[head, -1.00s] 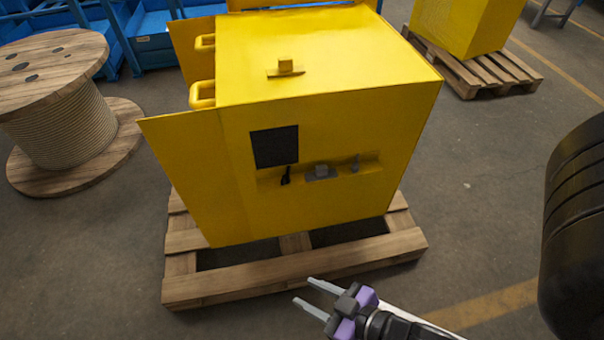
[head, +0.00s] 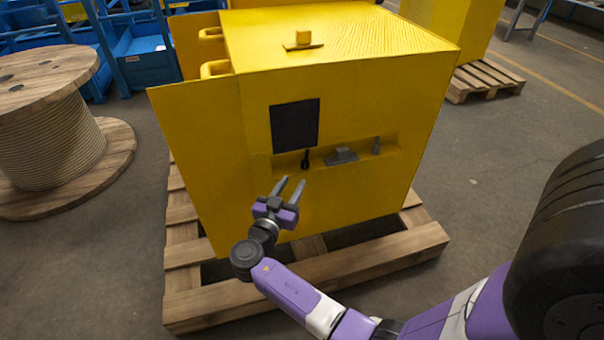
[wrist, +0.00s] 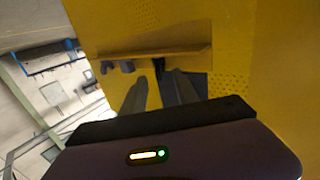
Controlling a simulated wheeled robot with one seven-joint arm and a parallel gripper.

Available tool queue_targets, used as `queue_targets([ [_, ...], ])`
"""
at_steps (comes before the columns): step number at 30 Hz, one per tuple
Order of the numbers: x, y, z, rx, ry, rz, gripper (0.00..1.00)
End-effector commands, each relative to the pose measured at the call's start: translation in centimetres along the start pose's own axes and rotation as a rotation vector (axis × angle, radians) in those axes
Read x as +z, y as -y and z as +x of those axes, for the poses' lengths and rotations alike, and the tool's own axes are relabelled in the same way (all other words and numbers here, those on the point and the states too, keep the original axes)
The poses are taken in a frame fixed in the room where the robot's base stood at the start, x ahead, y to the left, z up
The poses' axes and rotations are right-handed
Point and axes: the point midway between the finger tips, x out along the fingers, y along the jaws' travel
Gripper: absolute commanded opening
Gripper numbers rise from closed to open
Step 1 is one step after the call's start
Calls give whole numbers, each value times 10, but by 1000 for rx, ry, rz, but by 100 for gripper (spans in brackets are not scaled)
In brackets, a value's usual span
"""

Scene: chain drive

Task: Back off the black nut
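A small black part (head: 305,160), which may be the black nut, sits at the left end of the recess in the yellow cabinet's front face. Its exact shape is too small to tell. My gripper (head: 291,182) is in front of the cabinet, below and left of that part and apart from it in the picture. Its two grey fingers are open, with nothing seen between them. In the wrist view, my gripper (wrist: 157,76) points at the cabinet face, and a dark part (wrist: 158,64) shows just beyond the fingertips, partly hidden.
The recess also holds a grey block (head: 341,155) and a thin grey post (head: 377,146). A black square panel (head: 295,125) is above. The yellow cabinet (head: 370,90) stands on a wooden pallet (head: 410,250). An open door (head: 195,165) is at left. A large black tyre-like object (head: 560,240) is at right.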

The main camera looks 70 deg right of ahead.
Motion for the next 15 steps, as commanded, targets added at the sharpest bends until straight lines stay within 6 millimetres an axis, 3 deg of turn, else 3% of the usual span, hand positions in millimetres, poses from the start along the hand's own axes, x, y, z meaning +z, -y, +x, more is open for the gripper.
queue_targets([
  [5,-7,0,15,26,-27,21,36],
  [15,-8,-1,64,24,-25,20,36],
])
